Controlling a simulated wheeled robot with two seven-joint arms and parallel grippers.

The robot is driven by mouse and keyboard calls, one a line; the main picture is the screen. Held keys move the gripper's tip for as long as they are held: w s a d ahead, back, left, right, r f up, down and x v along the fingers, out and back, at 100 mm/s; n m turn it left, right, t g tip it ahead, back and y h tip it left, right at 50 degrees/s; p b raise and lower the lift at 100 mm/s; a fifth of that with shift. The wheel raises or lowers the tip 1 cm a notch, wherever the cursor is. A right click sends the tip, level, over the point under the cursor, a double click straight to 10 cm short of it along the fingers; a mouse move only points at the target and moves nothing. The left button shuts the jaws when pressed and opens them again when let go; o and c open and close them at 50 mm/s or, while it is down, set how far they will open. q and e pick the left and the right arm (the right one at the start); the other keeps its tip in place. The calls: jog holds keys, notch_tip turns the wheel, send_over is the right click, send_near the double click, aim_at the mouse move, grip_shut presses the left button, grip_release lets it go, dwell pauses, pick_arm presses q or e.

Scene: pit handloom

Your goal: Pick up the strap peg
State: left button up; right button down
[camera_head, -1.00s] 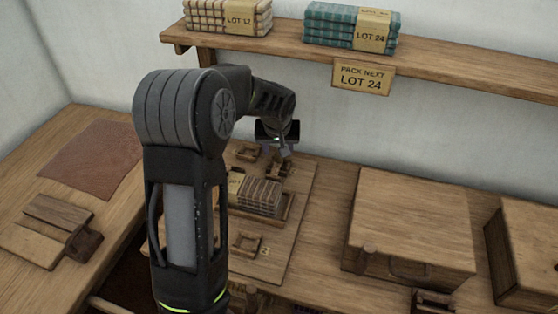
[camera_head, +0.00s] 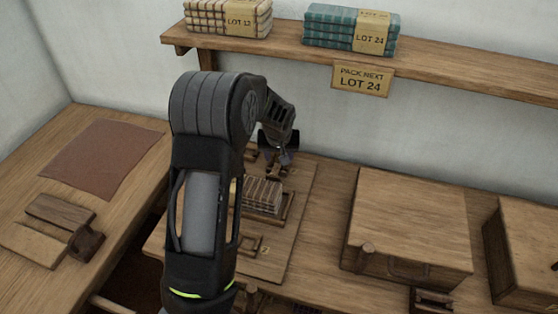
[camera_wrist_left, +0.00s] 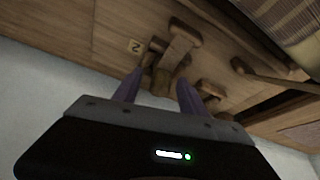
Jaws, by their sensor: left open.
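My left gripper (camera_head: 277,160) reaches over the back of a wooden board (camera_head: 285,245); it also shows in the wrist view (camera_wrist_left: 158,90), with two purple fingers apart and nothing clamped between them. A small wooden peg-like piece (camera_wrist_left: 160,78), probably the strap peg, shows between and just beyond the fingertips. Beside it is a T-shaped wooden piece (camera_wrist_left: 181,42) and a tag marked 2 (camera_wrist_left: 135,46). In the head view the peg area is mostly hidden by my gripper. My right gripper is not in view.
A striped cloth bundle (camera_head: 262,196) sits on the board in front of my gripper. A large wooden box (camera_head: 410,225) stands to the right. The shelf (camera_head: 440,61) with cloth stacks runs above. A brown mat (camera_head: 103,160) lies on the left bench.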

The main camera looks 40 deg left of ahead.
pick_arm(q)
jog(key=shift+c, duration=0.3)
grip_shut()
dwell(0.3)
